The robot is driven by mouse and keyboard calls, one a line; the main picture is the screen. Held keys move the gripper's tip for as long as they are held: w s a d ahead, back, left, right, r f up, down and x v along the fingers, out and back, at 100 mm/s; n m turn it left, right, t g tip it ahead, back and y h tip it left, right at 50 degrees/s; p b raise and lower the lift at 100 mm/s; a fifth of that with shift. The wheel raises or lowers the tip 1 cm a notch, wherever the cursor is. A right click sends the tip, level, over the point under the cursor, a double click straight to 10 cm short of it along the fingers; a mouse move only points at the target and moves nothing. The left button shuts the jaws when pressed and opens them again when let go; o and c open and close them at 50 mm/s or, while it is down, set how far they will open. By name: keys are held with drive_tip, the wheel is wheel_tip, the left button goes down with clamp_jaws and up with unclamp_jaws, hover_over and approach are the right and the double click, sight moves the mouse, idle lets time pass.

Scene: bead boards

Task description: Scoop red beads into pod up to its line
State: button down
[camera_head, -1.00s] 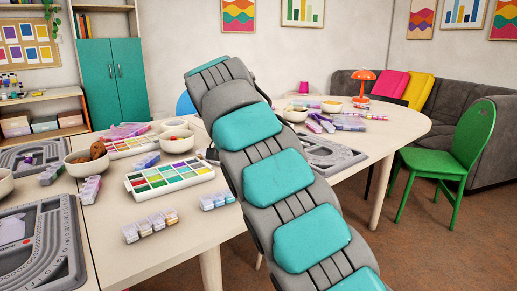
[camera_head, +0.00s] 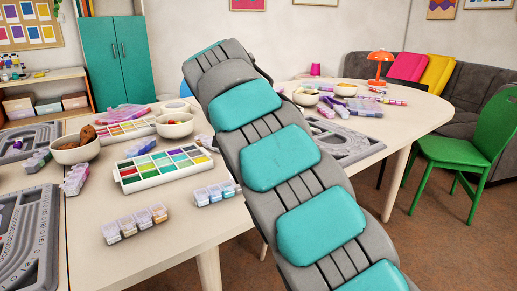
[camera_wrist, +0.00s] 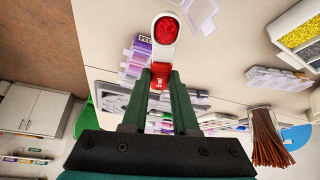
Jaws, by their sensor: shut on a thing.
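In the wrist view my gripper (camera_wrist: 160,75) is shut on the red handle of a white scoop (camera_wrist: 151,28). The scoop's bowl is full of red beads (camera_wrist: 166,29) and is held out in front of the fingers, above the pale table. A clear, open-lidded pod (camera_wrist: 200,14) lies just right of the scoop; whether it has a line or beads in it is too small to tell. A pod with purple contents (camera_wrist: 137,56) is to the left. In the head view my arm hides the gripper and scoop.
In the head view a white tray of coloured compartments (camera_head: 121,179) stands on the table (camera_head: 190,225). Rows of small pods (camera_head: 134,223) (camera_head: 217,193) stand near it. Bowls (camera_head: 174,125) and grey bead boards (camera_head: 20,235) lie around. A green chair (camera_head: 480,150) is at right.

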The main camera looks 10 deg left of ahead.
drive_tip(key=shift+s+a+f+t+b, duration=0.15)
drive_tip(key=shift+f+t+b, duration=0.1)
drive_tip(key=shift+f+b, duration=0.25)
drive_tip(key=shift+s+a+f+t+b, duration=0.1)
drive_tip(key=shift+f+t+b, duration=0.15)
drive_tip(key=shift+b, duration=0.3)
drive_tip(key=t+b, duration=0.1)
drive_tip(key=s+r+t+h+b, duration=0.1)
drive_tip(key=t+b, duration=0.1)
drive_tip(key=shift+s+a+r+h, duration=0.1)
drive_tip(key=shift+a+r+h, duration=0.05)
drive_tip(key=shift+r+h, duration=0.15)
drive_tip(key=shift+r, duration=0.25)
drive_tip(key=shift+s+a+r+t+h+b, duration=0.15)
drive_tip(key=shift+s+t+h+b, duration=0.15)
drive_tip(key=shift+t+b, duration=0.25)
drive_tip(key=shift+s+a+t+b, duration=0.15)
drive_tip(key=shift+t+b, duration=0.3)
drive_tip(key=shift+b, duration=0.6)
drive_tip(key=shift+s+a+r+t+h+b, duration=0.25)
drive_tip(key=shift+s+r+t+h+b, duration=0.4)
drive_tip(key=shift+t+b, duration=0.85)
drive_tip(key=shift+s+f+b, duration=0.15)
drive_tip(key=shift+f+b, duration=0.05)
drive_tip(key=shift+b, duration=0.9)
drive_tip(key=shift+s+a+r+t+h+b, duration=0.3)
drive_tip(key=shift+s+t+h+b, duration=0.4)
drive_tip(key=shift+b, duration=1.35)
